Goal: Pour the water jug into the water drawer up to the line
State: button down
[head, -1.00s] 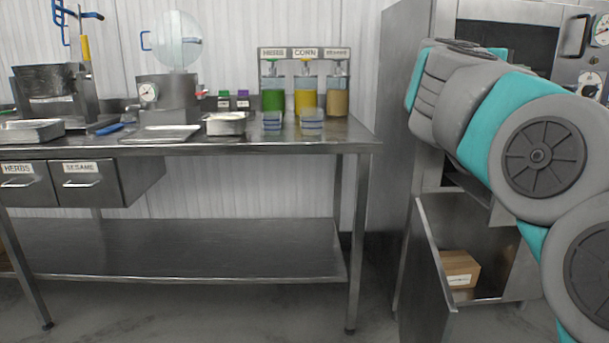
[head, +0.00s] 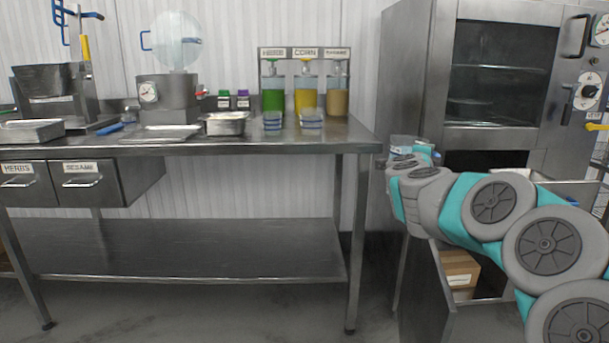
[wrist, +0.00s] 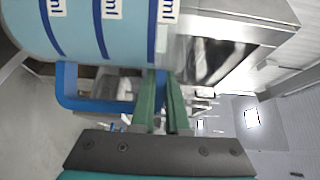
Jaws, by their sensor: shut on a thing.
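The water jug (wrist: 85,30) fills the upper left of the wrist view, clear and pale blue with dark blue bands and "ml" labels. Its blue handle (wrist: 68,85) runs down to the green fingers of my gripper (wrist: 163,78), which are shut on it. In the head view a small part of the jug (head: 404,142) shows beyond my arm, in front of the steel cabinet; my gripper is mostly hidden there. The water level is not clear. An open steel drawer or bin (head: 425,285) stands low at the cabinet; I cannot tell whether it is the water drawer.
A cardboard box (head: 460,268) sits inside the low open bin. The oven (head: 500,75) is above it. The steel table (head: 250,148) at left carries trays, a gauge pot and labelled dispensers (head: 305,95). The floor between table and cabinet is narrow.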

jog(key=w+a+f+n+y, duration=0.1)
jog(key=a+f, duration=0.1)
jog(key=f, duration=0.1)
jog(key=a+f+n+t+y, duration=0.1)
jog(key=a+f+y, duration=0.1)
jog(key=f, duration=0.1)
jog(key=w+a+f+n+t+y, duration=0.1)
jog(key=a+f, duration=0.1)
jog(key=f, duration=0.1)
jog(key=shift+w+a+f, duration=0.3)
jog(key=shift+w+a, duration=0.05)
jog(key=shift+a, duration=0.05)
jog(key=a+f+n+y, duration=0.3)
jog(key=a+f+y, duration=0.2)
jog(key=a+f, duration=0.4)
jog(key=shift+s+a+f+t+y, duration=0.2)
jog(key=shift+s+f+t+y, duration=0.1)
jog(key=shift+t, duration=0.1)
